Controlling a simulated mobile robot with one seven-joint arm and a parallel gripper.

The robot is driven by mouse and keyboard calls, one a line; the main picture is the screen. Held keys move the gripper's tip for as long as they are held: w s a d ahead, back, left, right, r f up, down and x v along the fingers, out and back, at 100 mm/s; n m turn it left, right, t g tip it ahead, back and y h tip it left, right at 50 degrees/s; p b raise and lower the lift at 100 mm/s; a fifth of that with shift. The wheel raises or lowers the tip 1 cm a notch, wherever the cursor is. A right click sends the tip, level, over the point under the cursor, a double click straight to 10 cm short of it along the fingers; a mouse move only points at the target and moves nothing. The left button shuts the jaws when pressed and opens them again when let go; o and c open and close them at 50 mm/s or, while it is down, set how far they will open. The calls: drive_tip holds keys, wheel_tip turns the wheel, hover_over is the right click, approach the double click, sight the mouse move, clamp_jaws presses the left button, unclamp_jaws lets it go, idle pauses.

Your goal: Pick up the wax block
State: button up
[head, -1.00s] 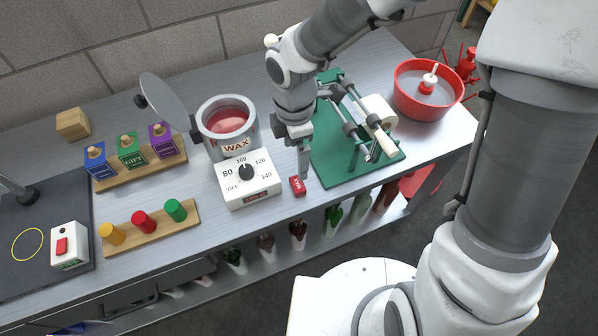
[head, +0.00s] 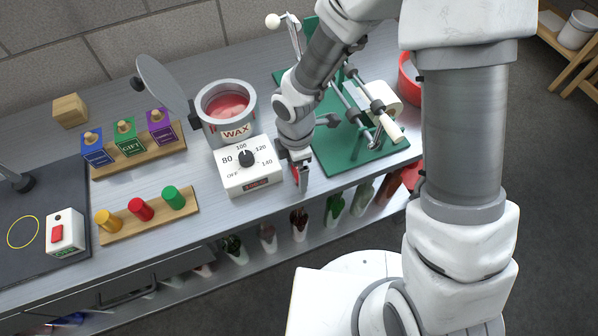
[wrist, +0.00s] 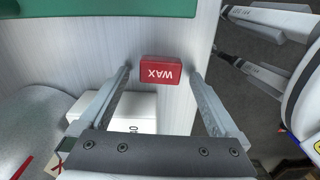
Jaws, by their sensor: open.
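The wax block is a small red block with white WAX lettering. In the wrist view the wax block (wrist: 161,70) lies on the metal bench near its edge, between the two fingers and close to their tips. In the head view the wax block (head: 294,172) is mostly hidden by my gripper (head: 299,178), which points down over it beside the wax pot's control box. My gripper (wrist: 160,72) is open, with a finger on each side of the block and a gap showing on both sides.
The white control box (head: 248,166) with a dial stands just left of my gripper, with the wax pot (head: 226,112) behind it. The green labelling stand (head: 345,150) is close on the right. The bench's front edge is near, with bottles on a shelf below.

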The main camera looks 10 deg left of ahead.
drive_tip(key=c, duration=1.4)
drive_tip(key=shift+c, duration=0.2)
drive_tip(key=shift+r, duration=0.2)
